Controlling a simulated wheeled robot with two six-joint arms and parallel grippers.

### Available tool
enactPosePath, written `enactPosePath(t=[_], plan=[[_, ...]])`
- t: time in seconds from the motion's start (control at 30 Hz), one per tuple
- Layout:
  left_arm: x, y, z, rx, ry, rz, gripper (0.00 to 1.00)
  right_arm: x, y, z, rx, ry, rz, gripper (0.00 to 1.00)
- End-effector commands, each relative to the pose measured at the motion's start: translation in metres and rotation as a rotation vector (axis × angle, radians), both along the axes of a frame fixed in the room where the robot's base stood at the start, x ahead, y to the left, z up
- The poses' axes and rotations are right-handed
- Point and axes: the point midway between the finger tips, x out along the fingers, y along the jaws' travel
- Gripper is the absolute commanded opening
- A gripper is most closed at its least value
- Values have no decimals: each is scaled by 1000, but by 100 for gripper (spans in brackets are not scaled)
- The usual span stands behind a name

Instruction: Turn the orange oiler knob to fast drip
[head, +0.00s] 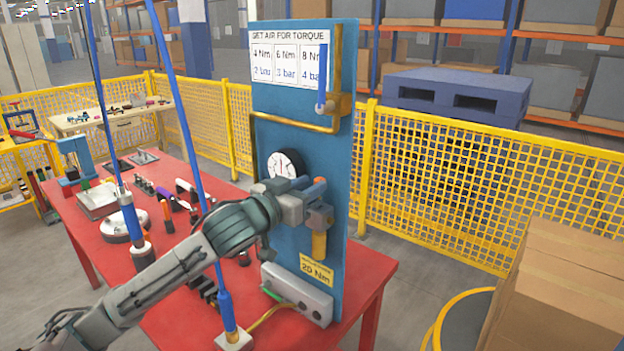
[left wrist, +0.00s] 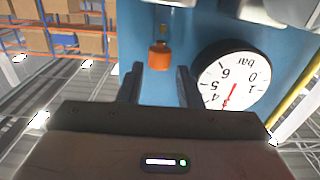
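The orange oiler knob (left wrist: 159,57) shows in the left wrist view against the blue panel, with a small brass fitting beside it. In the head view a bit of the orange knob (head: 320,181) shows just above my left gripper (head: 313,208), and an amber oiler bowl (head: 319,244) hangs below. My left gripper, also in the left wrist view (left wrist: 159,82), is open, with its two fingers apart. The knob lies beyond the fingertips in line with the gap; I cannot tell whether they touch it. The knob's setting cannot be read. My right gripper is not in view.
A pressure gauge (left wrist: 232,83) sits close beside the fingers on the blue panel (head: 300,120). A brass pipe (head: 290,121) runs above. The red table (head: 185,310) holds tools, hanging blue drivers and a grey block (head: 296,294). Yellow fencing (head: 440,190) stands behind.

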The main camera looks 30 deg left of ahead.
Motion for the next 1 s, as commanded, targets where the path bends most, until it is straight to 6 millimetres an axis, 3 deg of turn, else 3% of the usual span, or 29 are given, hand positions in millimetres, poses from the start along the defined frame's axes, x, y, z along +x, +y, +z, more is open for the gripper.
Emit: enactPosePath(t=[0.2,0.6,0.77,1.0], plan=[[11,-2,1,-4,0,-2,32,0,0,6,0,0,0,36],[14,-3,0,0,1,-3,32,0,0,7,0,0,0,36],[14,-3,0,0,1,-3,2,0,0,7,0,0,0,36],[14,-3,0,-2,2,5,0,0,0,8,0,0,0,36]])
